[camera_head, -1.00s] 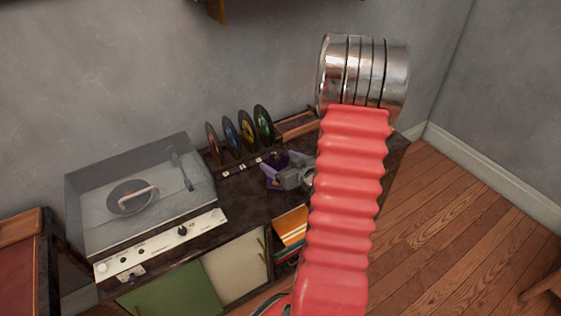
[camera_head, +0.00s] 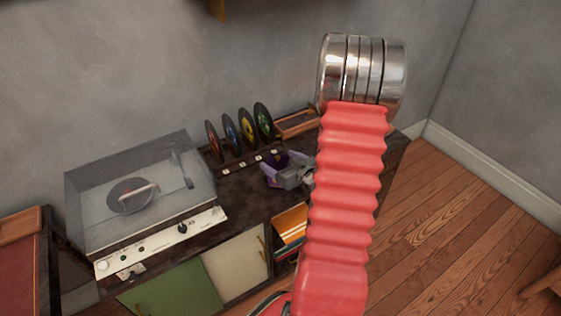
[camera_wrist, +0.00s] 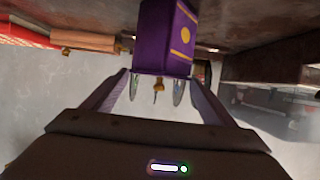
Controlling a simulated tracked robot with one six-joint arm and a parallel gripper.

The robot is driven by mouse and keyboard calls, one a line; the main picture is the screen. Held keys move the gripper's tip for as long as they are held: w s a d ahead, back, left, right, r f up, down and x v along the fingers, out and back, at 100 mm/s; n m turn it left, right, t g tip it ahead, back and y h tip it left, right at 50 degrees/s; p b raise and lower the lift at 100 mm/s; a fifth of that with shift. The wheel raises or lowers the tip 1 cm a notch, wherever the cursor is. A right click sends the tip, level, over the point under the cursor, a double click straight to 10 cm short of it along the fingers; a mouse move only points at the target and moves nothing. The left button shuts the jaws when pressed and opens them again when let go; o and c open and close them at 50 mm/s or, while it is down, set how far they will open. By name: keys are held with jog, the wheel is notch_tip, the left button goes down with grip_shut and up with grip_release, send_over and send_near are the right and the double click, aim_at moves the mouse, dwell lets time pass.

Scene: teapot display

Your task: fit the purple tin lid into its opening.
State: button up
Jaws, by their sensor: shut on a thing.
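The purple tin (camera_wrist: 168,35) with yellow markings stands on the dark cabinet top, at the top middle of the wrist view, which looks upside down. In the head view the tin (camera_head: 273,160) is small and partly hidden by my gripper (camera_head: 284,169). My gripper's lilac fingers (camera_wrist: 160,92) reach to either side of the tin's mouth end. It is shut on the purple tin lid, which is hard to make out; a thin edge and a small gold knob show between the fingers. I cannot tell whether the lid is seated or just above the opening.
Several upright records (camera_head: 240,132) stand in a rack behind the tin. A record player (camera_head: 140,195) with a clear cover is to the left. A wooden tray (camera_head: 297,124) lies behind. Orange sleeves (camera_head: 290,228) sit in the cabinet below. My red arm hides the cabinet's right part.

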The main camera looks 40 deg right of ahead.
jog(key=o, duration=1.1)
